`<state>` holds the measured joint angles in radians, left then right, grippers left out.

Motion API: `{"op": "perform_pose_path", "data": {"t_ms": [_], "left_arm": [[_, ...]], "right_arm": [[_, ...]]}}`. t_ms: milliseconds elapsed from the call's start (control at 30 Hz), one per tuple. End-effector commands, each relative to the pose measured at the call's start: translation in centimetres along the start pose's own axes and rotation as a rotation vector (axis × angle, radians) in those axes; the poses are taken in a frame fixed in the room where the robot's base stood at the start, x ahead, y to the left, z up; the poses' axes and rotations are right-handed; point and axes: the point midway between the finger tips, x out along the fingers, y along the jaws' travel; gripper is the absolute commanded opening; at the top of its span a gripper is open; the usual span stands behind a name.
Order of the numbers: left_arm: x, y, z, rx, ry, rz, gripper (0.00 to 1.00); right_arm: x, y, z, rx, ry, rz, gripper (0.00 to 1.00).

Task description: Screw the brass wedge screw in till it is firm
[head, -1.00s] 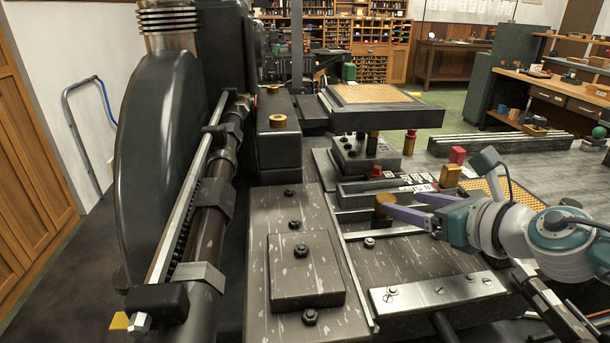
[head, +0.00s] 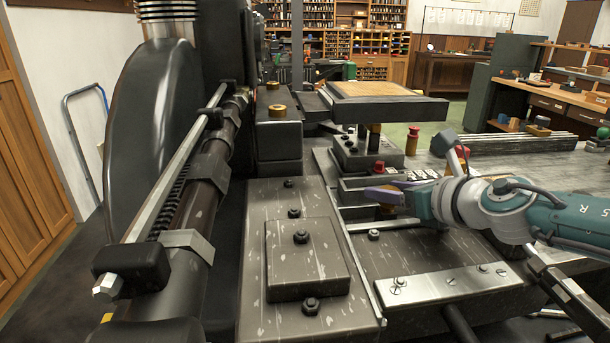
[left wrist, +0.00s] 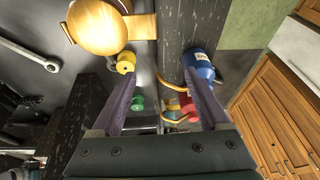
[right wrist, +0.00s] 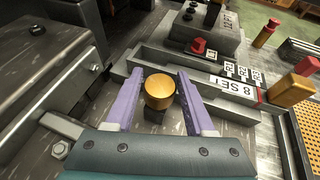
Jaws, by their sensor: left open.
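The brass wedge screw has a round brass head (right wrist: 160,92). In the right wrist view it stands between the two purple fingers of my right gripper (right wrist: 160,80), with a gap visible on each side, so the gripper is open around it. In the head view my right gripper (head: 378,193) comes in from the right, and its fingers partly hide the brass head (head: 388,211). My left gripper (left wrist: 165,90) shows only in its wrist view, open with nothing between its fingertips, away from the screw.
A raised block with bolts (head: 305,258) stands left of the screw. The left wrist view shows a yellow spool (left wrist: 126,62) and a blue bottle (left wrist: 200,68).

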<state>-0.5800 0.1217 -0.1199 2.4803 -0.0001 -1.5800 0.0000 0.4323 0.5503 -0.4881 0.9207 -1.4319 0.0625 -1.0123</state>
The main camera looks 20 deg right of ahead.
Motion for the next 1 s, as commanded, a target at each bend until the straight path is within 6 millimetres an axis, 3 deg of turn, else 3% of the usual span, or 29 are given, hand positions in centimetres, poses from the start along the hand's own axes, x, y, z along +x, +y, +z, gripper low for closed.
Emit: {"op": "perform_pose_path", "data": {"t_ms": [67,467,1000], "left_arm": [[0.0,0.0,0.0,-0.001,0.0,0.001,0.79],[0.0,0.1,0.0,-0.003,0.0,0.003,0.79],[-1.2,0.1,-0.4,-0.003,0.0,0.003,0.79]], "right_arm": [[0.0,0.0,0.0,0.0,0.0,0.0,0.44],[0.0,0.0,0.0,0.0,0.0,0.0,0.0],[-0.1,0.0,0.3,0.024,0.0,-0.059,0.0]]}}
